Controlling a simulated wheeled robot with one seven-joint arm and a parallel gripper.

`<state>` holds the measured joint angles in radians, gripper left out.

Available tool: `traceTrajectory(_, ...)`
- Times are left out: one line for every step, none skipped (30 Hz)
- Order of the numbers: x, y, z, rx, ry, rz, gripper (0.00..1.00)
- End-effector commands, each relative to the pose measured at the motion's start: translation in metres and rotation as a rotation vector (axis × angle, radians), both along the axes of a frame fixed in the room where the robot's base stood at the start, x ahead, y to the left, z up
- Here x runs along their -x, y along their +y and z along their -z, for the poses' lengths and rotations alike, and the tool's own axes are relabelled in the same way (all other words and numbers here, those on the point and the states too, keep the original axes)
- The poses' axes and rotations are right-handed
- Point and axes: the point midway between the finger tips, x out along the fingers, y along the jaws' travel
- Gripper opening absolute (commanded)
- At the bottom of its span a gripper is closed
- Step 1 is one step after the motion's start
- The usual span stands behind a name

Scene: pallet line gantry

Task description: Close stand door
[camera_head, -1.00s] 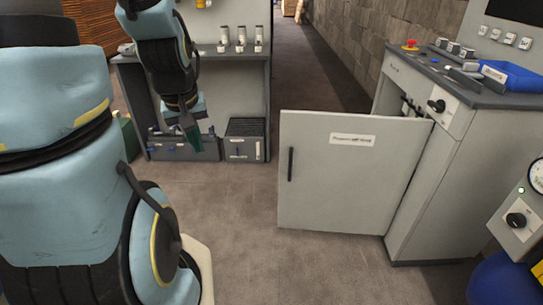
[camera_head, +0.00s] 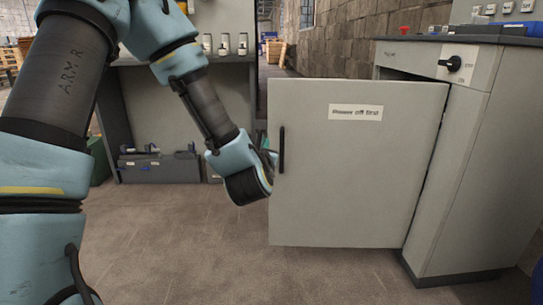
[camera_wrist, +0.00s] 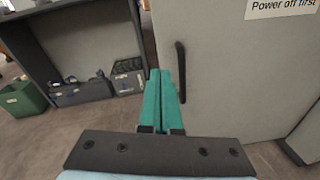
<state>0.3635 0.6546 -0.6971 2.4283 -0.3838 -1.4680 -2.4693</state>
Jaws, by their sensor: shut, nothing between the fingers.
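The stand door (camera_head: 350,185) is a flat grey panel with a black bar handle (camera_head: 282,150) near its left edge and a "Power off first" label. It stands swung open from the grey stand (camera_head: 470,170), hinged on its right side. My gripper (camera_wrist: 163,72) has green fingers, closed together and empty. In the wrist view the fingertips lie just left of the handle, over the door's left edge; I cannot tell whether they touch the door. In the head view my gripper is mostly hidden behind the door's left edge, with only a bit of green showing.
A grey shelf unit (camera_head: 165,62) with bottles on top and bins below stands behind on the left. A green bin (camera_wrist: 22,98) is beside it. A black rotary switch (camera_head: 455,63) is on the stand's front. The floor before the door is clear.

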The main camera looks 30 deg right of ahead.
Motion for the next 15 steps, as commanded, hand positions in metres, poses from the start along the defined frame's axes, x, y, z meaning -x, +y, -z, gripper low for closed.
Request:
traceTrajectory(0.004, -0.004, 0.014, 0.072, 0.016, -0.011, 0.00)
traceTrajectory(0.006, -0.005, 0.014, 0.112, 0.024, -0.018, 0.00)
traceTrajectory(0.008, -0.006, 0.015, 0.156, 0.034, -0.027, 0.00)
traceTrajectory(0.009, -0.007, 0.015, 0.182, 0.039, -0.032, 0.00)
traceTrajectory(0.010, -0.008, 0.015, 0.203, 0.044, -0.035, 0.00)
traceTrajectory(0.010, -0.009, 0.014, 0.225, 0.047, -0.039, 0.00)
traceTrajectory(0.009, -0.009, 0.013, 0.235, 0.049, -0.041, 0.00)
traceTrajectory(0.008, -0.010, 0.013, 0.243, 0.049, -0.043, 0.00)
traceTrajectory(0.006, -0.012, 0.012, 0.247, 0.050, -0.044, 0.00)
traceTrajectory(0.003, -0.013, 0.012, 0.248, 0.050, -0.045, 0.00)
traceTrajectory(-0.001, -0.015, 0.011, 0.249, 0.049, -0.045, 0.00)
traceTrajectory(-0.006, -0.018, 0.011, 0.248, 0.049, -0.045, 0.00)
traceTrajectory(-0.010, -0.020, 0.011, 0.248, 0.049, -0.045, 0.00)
traceTrajectory(-0.015, -0.023, 0.011, 0.249, 0.048, -0.045, 0.00)
traceTrajectory(-0.022, -0.028, 0.012, 0.248, 0.049, -0.046, 0.00)
